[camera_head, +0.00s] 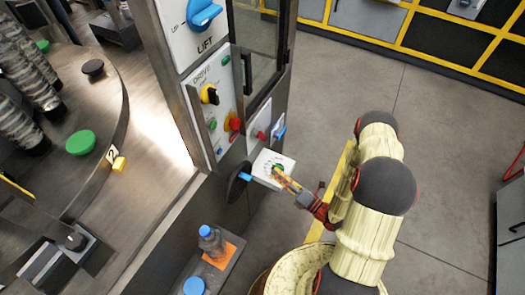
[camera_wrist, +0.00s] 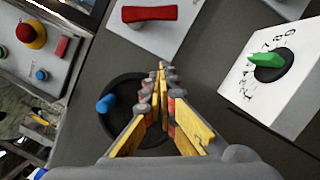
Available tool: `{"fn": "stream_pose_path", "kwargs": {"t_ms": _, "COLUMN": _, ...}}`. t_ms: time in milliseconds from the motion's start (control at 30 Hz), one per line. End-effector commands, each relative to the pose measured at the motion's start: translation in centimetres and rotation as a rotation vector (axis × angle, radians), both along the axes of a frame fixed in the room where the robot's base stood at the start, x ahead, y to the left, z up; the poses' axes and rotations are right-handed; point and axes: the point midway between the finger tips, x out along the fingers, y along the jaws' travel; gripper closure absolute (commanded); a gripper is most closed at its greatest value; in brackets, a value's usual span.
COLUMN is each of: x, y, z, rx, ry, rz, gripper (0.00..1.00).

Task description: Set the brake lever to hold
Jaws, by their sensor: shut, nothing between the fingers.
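No brake label is readable, so I cannot tell for certain which control is the brake lever. A red bar-shaped lever (camera_wrist: 148,13) lies roughly level on a light plate at the top of the wrist view. In the head view a small light panel on the cabinet carries a red part (camera_head: 261,135) and a blue lever (camera_head: 281,132). My gripper (camera_wrist: 162,72) is shut and empty, its fingertips below the red lever in the picture and apart from it. In the head view my gripper (camera_head: 279,171) overlaps the white dial box.
A white box with a green knob (camera_wrist: 268,62) and numbers is at right. A black handwheel (camera_wrist: 128,88) with a blue grip (camera_wrist: 105,104) lies behind my fingers. A red mushroom button (camera_wrist: 30,33) is at left. A blue-capped bottle (camera_head: 211,240) stands below the cabinet.

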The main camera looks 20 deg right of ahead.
Motion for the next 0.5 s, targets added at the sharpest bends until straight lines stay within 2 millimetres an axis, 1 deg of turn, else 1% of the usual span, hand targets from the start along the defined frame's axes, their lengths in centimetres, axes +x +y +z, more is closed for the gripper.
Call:
{"fn": "stream_pose_path", "kwargs": {"t_ms": 133, "x": 0.4, "y": 0.3, "z": 0.0, "rx": -0.001, "ry": -0.001, "rz": 0.003, "gripper": 1.0}}
{"fn": "stream_pose_path", "kwargs": {"t_ms": 267, "x": 1.3, "y": 1.1, "z": 0.1, "rx": -0.002, "ry": -0.001, "rz": 0.007, "gripper": 1.0}}
{"fn": "stream_pose_path", "kwargs": {"t_ms": 500, "x": 4.4, "y": 3.1, "z": 0.7, "rx": -0.002, "ry": -0.004, "rz": 0.006, "gripper": 1.0}}
